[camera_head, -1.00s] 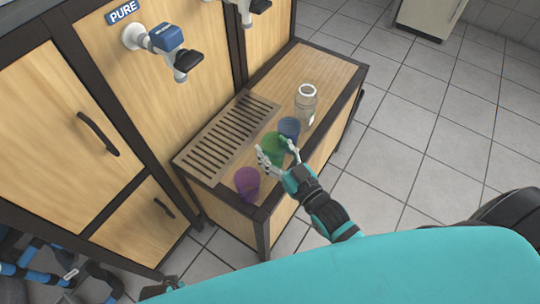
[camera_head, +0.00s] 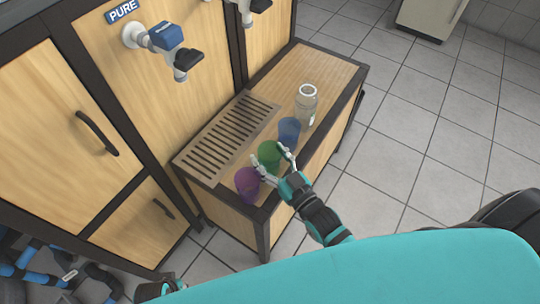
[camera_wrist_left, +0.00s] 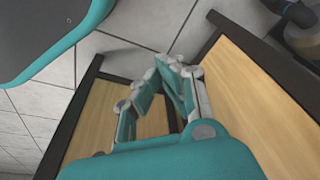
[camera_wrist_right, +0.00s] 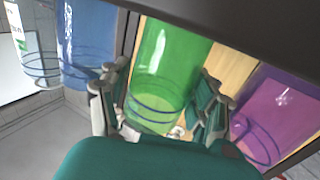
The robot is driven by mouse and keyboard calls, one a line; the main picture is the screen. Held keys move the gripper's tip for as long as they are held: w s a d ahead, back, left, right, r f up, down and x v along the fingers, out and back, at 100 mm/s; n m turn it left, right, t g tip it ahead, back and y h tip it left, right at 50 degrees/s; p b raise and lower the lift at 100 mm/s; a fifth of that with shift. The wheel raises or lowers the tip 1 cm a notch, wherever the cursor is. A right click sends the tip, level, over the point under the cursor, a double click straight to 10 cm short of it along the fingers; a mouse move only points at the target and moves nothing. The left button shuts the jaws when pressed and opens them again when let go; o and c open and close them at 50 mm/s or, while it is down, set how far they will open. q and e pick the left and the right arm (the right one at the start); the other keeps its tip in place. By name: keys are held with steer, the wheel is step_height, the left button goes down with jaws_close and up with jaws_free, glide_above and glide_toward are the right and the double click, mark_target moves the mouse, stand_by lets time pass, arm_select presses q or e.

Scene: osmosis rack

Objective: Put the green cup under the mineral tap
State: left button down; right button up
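The green cup (camera_head: 269,154) stands on the wooden bench between a purple cup and a blue cup. My right gripper (camera_head: 272,163) is open, with one finger on each side of the green cup. In the right wrist view the green cup (camera_wrist_right: 165,75) lies between the fingers (camera_wrist_right: 160,105); firm contact cannot be told. A tap (camera_head: 174,50) under a "PURE" sign (camera_head: 122,11) is on the cabinet. A second tap (camera_head: 250,8) is cut off at the top edge, its label out of view. My left gripper (camera_wrist_left: 172,68) has its fingertips together and is empty.
The purple cup (camera_head: 247,184) is close to one right finger, the blue cup (camera_head: 289,131) close to the other. A glass jar (camera_head: 306,103) stands beyond the blue cup. A slotted drain grate (camera_head: 225,137) lies along the cabinet, clear of objects.

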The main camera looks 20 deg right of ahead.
steer(key=shift+o, duration=1)
